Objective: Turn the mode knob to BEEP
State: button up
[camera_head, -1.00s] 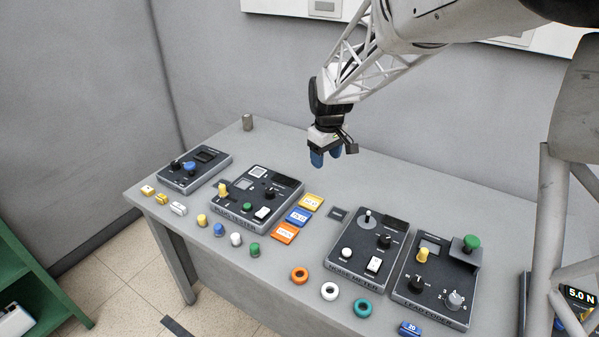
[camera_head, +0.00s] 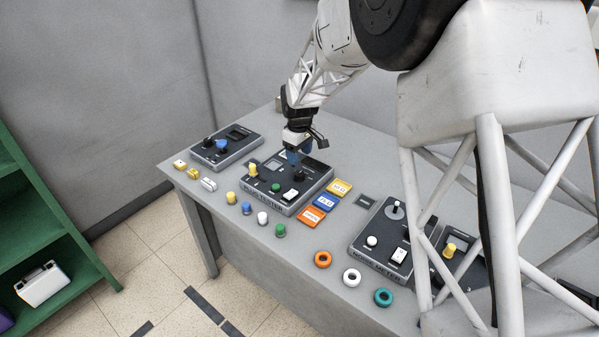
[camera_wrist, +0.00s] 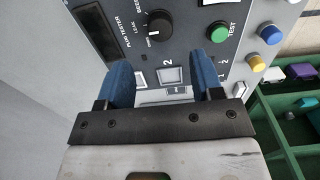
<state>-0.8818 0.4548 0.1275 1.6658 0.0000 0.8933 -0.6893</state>
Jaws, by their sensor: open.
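The flux tester (camera_head: 262,203) is a dark panel on the table, and it fills the top of the wrist view (camera_wrist: 184,45). Its black mode knob (camera_wrist: 160,25) has labels beside it that read BEEP and LEAK, with others too small to read. A light pointer mark on the knob seems to face the lower left, away from BEEP; the exact setting is hard to read. The knob also shows in the head view (camera_head: 299,174). My gripper (camera_wrist: 162,62) is open and empty over the tester, its blue fingers spread apart. The knob lies beyond the fingertips in the wrist view. In the head view my gripper (camera_head: 292,157) hangs just behind the knob.
On the tester are a green TEST button (camera_wrist: 218,32) and a yellow-topped lever (camera_head: 253,170). Several coloured buttons (camera_head: 246,208) stand in front. Coloured cards (camera_head: 325,202) lie to the right, beside another panel (camera_head: 369,247). A further panel (camera_head: 226,147) is at the left.

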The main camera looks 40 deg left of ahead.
aim_at(299, 173)
jog(key=shift+f, duration=0.1)
jog(key=shift+f, duration=3.85)
jog(key=c, duration=0.9)
